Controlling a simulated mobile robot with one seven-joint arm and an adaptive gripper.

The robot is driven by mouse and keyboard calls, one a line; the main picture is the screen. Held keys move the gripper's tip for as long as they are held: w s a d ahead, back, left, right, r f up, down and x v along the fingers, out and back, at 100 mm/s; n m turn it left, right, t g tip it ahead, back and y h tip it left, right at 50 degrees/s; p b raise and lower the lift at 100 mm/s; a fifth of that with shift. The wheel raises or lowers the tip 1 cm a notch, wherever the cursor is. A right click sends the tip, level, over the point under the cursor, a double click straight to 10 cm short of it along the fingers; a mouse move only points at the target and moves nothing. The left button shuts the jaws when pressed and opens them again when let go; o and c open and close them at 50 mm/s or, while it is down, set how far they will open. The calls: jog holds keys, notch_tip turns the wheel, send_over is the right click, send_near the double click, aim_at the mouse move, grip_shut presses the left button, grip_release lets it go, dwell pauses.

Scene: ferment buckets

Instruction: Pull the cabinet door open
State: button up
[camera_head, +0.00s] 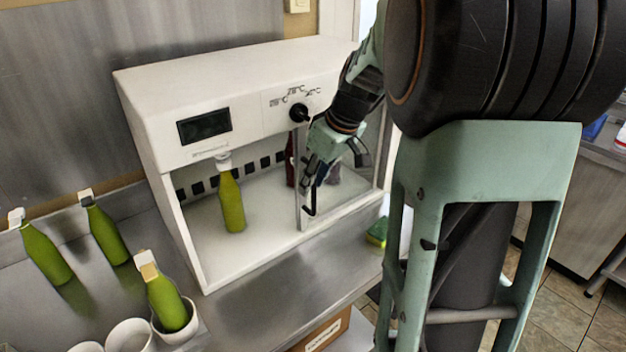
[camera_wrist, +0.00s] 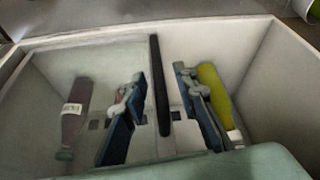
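The white cabinet (camera_head: 225,77) stands on the steel counter, with a display and a black knob above its bay. A clear door panel with a pale upright edge (camera_head: 301,180) seems to cover the right part of the bay. Its dark bar handle (camera_head: 309,209) is by that edge. My gripper (camera_head: 314,184) is in front of the handle, tilted downward. In the wrist view, the handle (camera_wrist: 160,85) runs between the two spread fingers of my gripper (camera_wrist: 159,110), with a gap on each side. Whether the fingertips reach past the bar is hard to tell.
A green bottle (camera_head: 231,200) and a dark red bottle (camera_head: 290,160) stand inside the cabinet. More green bottles (camera_head: 107,232) and white cups (camera_head: 129,337) are at the left. A green-yellow sponge (camera_head: 377,232) lies right of the cabinet. The counter before the cabinet is clear.

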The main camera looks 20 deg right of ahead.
jog(key=v, duration=1.2)
jog(key=shift+d, duration=0.1)
